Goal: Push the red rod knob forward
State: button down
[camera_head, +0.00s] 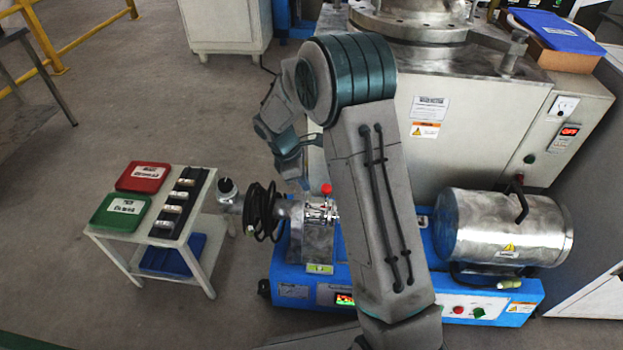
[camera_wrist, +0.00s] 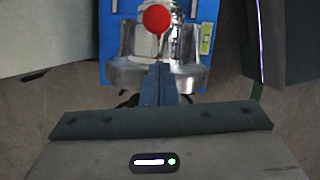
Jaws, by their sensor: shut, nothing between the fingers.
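The red knob (camera_wrist: 157,18) shows as a round ball at the top of the wrist view, above a shiny metal fitting (camera_wrist: 150,45). In the head view the same red knob (camera_head: 326,188) stands on the metal valve part of the blue machine (camera_head: 320,288), beside my arm. My gripper (camera_wrist: 159,70) is shut and empty, with its fingertips just below the knob in the wrist view and a visible gap between them. In the head view my wrist is bent above the machine, and my fingertips are hard to make out.
A silver cylinder motor (camera_head: 500,230) sits at the machine's right end. A small white table (camera_head: 150,238) holds red and green trays. A large grey test unit (camera_head: 470,140) stands behind. Floor at left is open.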

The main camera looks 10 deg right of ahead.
jog(key=shift+w+a+r+p, duration=0.2)
jog(key=shift+a+r+p, duration=0.4)
jog(key=shift+a, duration=0.4)
jog(key=p+v, duration=0.3)
jog(key=v, duration=0.6)
jog(key=s+d+r+m+p, duration=0.25)
jog(key=r+p, duration=0.25)
jog(key=r, duration=0.3)
jog(key=s+d+r+m+t+y+p, duration=0.15)
jog(key=s+r+p, duration=0.3)
jog(key=r, duration=0.45)
jog(key=s+d+r+m+p, duration=0.25)
jog(key=r+p, duration=0.25)
jog(key=r, duration=0.3)
jog(key=s+d+r+m+t+y+p, duration=0.2)
jog(key=s+r+m+p, duration=0.8)
jog(key=s+r+p, duration=0.6)
notch_tip(320, 180, up, 2)
jog(key=shift+s+d+r, duration=0.25)
jog(key=shift+s+d, duration=0.1)
jog(key=shift+s, duration=0.1)
